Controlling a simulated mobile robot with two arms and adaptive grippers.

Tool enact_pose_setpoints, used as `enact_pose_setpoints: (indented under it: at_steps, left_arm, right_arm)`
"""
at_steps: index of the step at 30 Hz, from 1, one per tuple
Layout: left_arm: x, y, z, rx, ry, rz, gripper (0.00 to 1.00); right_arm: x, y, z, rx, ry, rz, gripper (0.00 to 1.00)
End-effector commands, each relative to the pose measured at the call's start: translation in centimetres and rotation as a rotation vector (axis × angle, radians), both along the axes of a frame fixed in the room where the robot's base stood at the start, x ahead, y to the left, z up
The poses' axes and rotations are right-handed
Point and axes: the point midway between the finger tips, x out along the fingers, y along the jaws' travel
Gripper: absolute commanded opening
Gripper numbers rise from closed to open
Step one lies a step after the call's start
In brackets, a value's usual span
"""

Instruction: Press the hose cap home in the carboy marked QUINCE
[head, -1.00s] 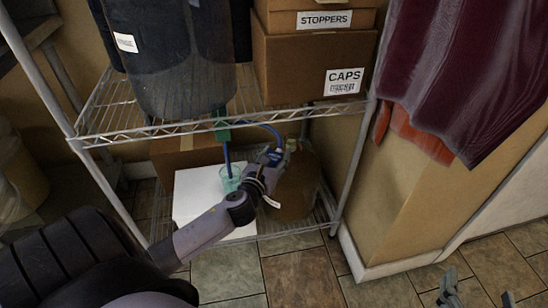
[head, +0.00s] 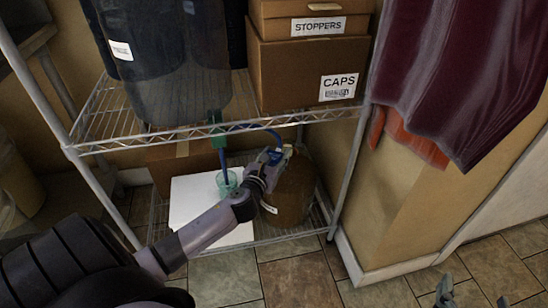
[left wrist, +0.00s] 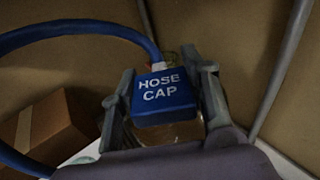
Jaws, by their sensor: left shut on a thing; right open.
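The blue hose cap (left wrist: 163,97), lettered HOSE CAP, sits between the two fingers of my left gripper (left wrist: 165,92) in the left wrist view. In the head view my left gripper (head: 276,156) is shut on it at the top of the brown carboy (head: 292,192) on the lower shelf. I cannot tell how far the cap sits in the mouth. The carboy's label is mostly hidden by my arm and unreadable. A blue hose (head: 262,131) runs from the cap. My right gripper (head: 473,296) is open and empty, low at the right, cut by the frame's edge.
The upper wire shelf (head: 180,137) holds a dark bucket (head: 175,70) and the boxes STOPPERS (head: 300,27) and CAPS (head: 300,75). A shelf post (head: 352,165) stands close right of the carboy.

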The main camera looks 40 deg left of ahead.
Motion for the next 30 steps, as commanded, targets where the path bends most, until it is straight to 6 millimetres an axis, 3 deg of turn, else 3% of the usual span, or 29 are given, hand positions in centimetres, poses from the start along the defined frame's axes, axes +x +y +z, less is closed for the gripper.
enact_pose_setpoints:
  at_steps: [30]
  left_arm:
    - [3.0,0.9,-0.3,0.001,0.000,0.001,0.10]
  right_arm:
    - [0.1,0.1,0.4,0.005,-0.022,0.001,0.76]
